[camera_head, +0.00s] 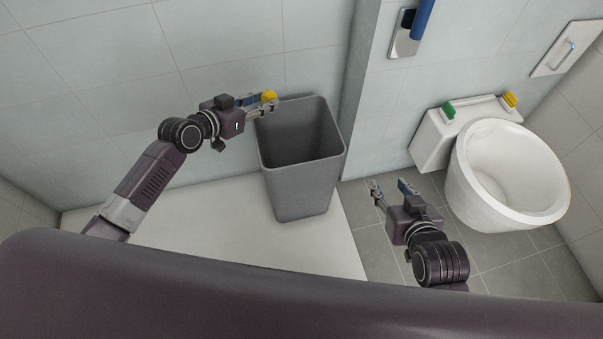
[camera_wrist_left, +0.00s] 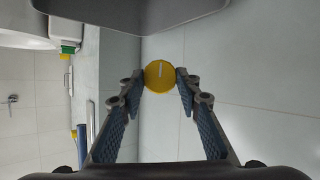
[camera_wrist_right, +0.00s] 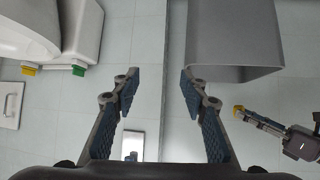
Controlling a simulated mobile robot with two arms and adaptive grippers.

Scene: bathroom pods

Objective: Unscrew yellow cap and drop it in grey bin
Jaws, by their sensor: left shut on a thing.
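The round yellow cap (camera_head: 269,96) is between the fingertips of my left gripper (camera_head: 262,104), which is shut on it. The left wrist view shows the cap (camera_wrist_left: 159,76) face on, with a pale line on it, clasped by both fingers. In the head view the cap is at the upper left rim of the tall grey bin (camera_head: 302,142); I cannot tell whether it is over the opening. The bin's inside looks empty. My right gripper (camera_head: 390,190) is open and empty, to the right of the bin. Its open fingers also show in the right wrist view (camera_wrist_right: 158,80).
A white toilet (camera_head: 510,175) stands at the right. A green-topped item (camera_head: 448,110) and a yellow-topped one (camera_head: 510,99) are on its cistern. A blue item (camera_head: 422,18) hangs in a wall holder. A wall corner (camera_head: 358,90) juts out right of the bin.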

